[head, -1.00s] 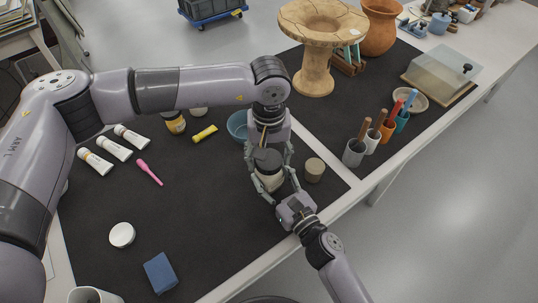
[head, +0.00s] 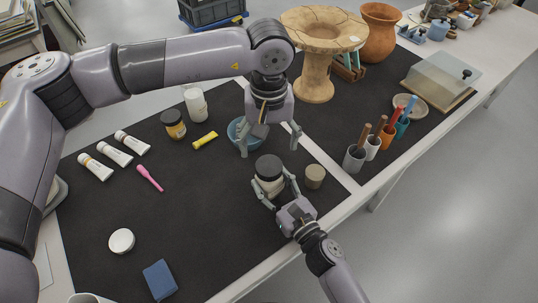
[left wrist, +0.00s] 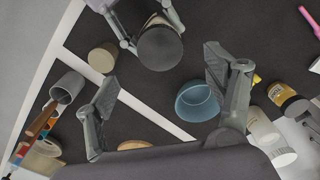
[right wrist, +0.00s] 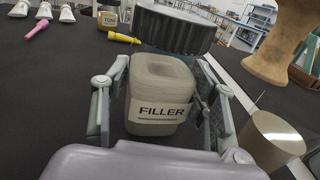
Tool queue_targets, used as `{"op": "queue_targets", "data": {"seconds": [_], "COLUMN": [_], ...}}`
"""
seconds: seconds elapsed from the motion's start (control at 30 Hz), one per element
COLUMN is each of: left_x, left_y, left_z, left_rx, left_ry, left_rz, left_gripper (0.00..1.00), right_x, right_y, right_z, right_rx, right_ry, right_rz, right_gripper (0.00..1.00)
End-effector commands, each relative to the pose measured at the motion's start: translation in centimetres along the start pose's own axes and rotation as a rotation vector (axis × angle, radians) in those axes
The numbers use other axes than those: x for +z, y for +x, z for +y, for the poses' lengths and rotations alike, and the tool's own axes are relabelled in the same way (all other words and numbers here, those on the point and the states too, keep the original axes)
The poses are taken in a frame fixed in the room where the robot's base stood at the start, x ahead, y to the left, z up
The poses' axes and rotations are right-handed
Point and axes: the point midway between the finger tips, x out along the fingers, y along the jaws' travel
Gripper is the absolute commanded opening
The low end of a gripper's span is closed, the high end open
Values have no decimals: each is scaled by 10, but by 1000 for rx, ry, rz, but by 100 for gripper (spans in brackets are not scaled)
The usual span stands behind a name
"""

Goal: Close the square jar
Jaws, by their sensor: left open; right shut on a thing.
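The square jar (head: 270,186), a pale container labelled FILLER in the right wrist view (right wrist: 160,95), stands on the dark mat. A round dark ribbed lid (head: 268,167) is on top of it. The lid looks offset to the right in the right wrist view (right wrist: 175,28); I cannot tell whether it is fully seated. My right gripper (head: 272,190) is shut around the jar's sides. My left gripper (head: 269,148) is open and empty above and behind the lid, apart from it. The left wrist view shows the lid (left wrist: 160,48) from above, beyond its open fingers.
A beige cylinder (head: 315,176) stands close right of the jar. A blue bowl (head: 236,133) is behind, partly hidden by my left gripper. Tool cups (head: 355,158) and a clay stand (head: 316,75) are farther right. The mat left of the jar is mostly clear.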

Motion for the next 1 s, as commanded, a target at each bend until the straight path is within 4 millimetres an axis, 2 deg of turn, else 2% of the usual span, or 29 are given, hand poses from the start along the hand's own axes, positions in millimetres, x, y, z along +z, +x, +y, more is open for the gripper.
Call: {"op": "queue_targets", "data": {"seconds": [0.1, 0.23, 0.6, 0.63, 1.0], "left_x": [0, 0, 0, 0, 0], "left_y": [-22, -37, -44, -44, -44], "left_z": [0, 0, 0, 0, 0], "left_rx": [0, 0, 0, 0, 0], "left_ry": [0, 0, 1, 1, 0], "left_rz": [2, 1, 0, 0, 0], "left_gripper": [77, 77, 77, 77, 77], "right_x": [-1, -1, -1, -1, 0], "right_y": [0, 0, 0, 0, 0], "right_z": [0, 0, 0, 0, 0], "right_rx": [0, 0, 0, 0, 0], "right_ry": [2, 2, 2, 2, 0], "right_rz": [1, 1, 1, 1, 0], "right_gripper": [0, 0, 0, 54, 77]}}
